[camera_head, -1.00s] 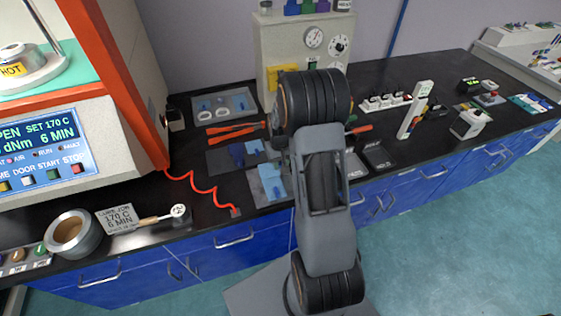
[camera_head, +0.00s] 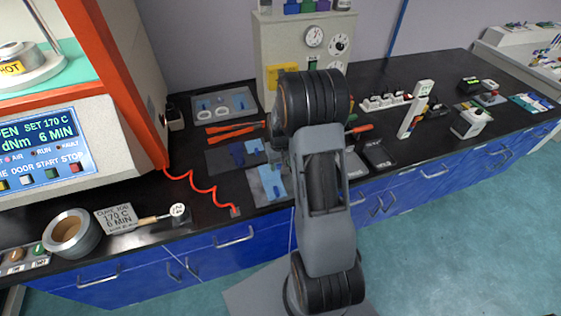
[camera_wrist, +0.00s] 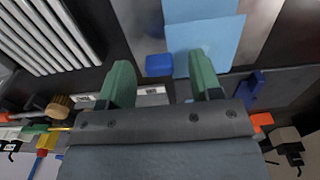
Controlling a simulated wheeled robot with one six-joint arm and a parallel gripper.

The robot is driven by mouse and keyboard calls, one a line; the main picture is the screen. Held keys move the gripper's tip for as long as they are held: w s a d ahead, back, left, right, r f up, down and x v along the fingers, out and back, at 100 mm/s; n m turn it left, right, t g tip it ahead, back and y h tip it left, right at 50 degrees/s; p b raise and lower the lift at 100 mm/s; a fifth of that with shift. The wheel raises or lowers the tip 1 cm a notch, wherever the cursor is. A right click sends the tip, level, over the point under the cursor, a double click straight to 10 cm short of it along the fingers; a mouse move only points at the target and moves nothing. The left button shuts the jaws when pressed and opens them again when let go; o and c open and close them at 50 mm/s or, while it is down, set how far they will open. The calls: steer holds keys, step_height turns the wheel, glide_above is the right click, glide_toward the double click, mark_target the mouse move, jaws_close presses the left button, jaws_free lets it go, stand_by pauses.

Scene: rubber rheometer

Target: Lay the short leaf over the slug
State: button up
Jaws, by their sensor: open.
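A light blue leaf (camera_wrist: 204,38) lies on a grey plate in the upper middle of the wrist view. A small blue block (camera_wrist: 159,65) sits at its left, near the leaf's edge; I cannot tell if they are joined. In the head view, light blue sheets (camera_head: 268,183) lie on the plate at the bench's front edge, left of my arm. My gripper (camera_wrist: 161,72) is open, with green fingers apart and nothing clearly between them. The blue block shows beyond the gap and the leaf beyond the right finger. My arm hides most of the gripper in the head view. I cannot make out the slug.
A dark mat with dark blue pieces (camera_head: 240,153) lies behind the plate. Orange-handled tools (camera_head: 235,131) and a grey tray with white rings (camera_head: 222,104) lie further back. The press (camera_head: 60,140) stands left, with a red coiled cord (camera_head: 195,187) beside it. A ribbed grey part (camera_wrist: 50,33) is upper left.

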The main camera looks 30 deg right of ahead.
step_height(320, 180, up, 14)
steer(key=shift+b, duration=0.35)
steer(key=shift+f, duration=0.1)
stand_by(0.5)
steer(key=s+a+r+n+t, duration=0.1)
steer(key=s+a+r+t, duration=0.1)
steer(key=s+a, duration=0.5)
steer(key=s+a+r+n+t, duration=0.1)
steer(key=s+a+r+t, duration=0.1)
steer(key=s+a+r, duration=0.2)
steer(key=s+a, duration=0.3)
steer(key=s, duration=0.2)
